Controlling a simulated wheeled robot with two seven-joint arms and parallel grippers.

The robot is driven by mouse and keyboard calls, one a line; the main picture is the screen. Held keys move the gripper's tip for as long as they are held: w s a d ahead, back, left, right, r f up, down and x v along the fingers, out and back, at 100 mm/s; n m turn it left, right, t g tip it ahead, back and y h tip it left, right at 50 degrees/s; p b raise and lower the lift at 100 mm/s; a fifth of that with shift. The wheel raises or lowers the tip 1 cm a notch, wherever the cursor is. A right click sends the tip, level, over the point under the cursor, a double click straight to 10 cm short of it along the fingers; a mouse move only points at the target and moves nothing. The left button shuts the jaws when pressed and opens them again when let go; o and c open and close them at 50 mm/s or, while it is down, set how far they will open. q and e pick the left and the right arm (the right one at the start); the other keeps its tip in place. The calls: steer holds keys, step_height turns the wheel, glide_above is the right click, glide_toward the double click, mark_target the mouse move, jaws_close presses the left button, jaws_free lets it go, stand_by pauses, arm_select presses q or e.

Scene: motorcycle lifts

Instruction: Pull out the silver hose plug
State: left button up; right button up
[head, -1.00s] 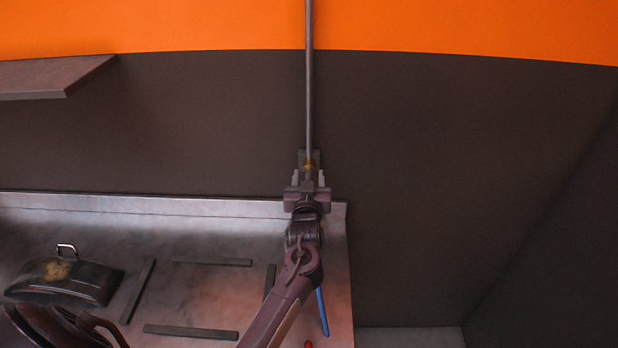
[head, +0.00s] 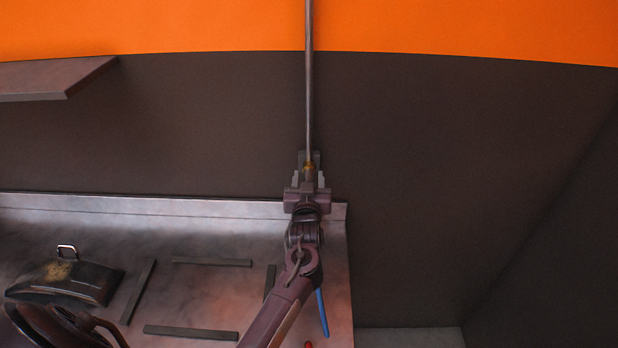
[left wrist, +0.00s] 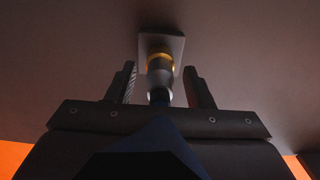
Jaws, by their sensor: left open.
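The silver plug (left wrist: 160,78) shows in the left wrist view, below a yellow brass-coloured collar (left wrist: 159,60) on a wall plate (left wrist: 176,45). A dark blue shape, perhaps the hose, lies below the plug, partly hidden. In the head view the brass-coloured fitting (head: 309,167) is at the lower end of a vertical pipe, and the plug is mostly hidden by my gripper. My left gripper (head: 310,178) is open, with one finger on each side of the plug. The left wrist view shows gaps between both fingers (left wrist: 162,83) and the plug. My right gripper is not in view.
The vertical pipe (head: 309,90) runs up the wall. A metal bench (head: 200,290) with a raised back edge lies below, holding a dark handled lid-like object (head: 65,280) and dark strips. A blue rod-like piece (head: 321,312) shows beside my arm. A shelf (head: 60,78) is upper left.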

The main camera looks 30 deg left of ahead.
arm_select(q)
jaws_close()
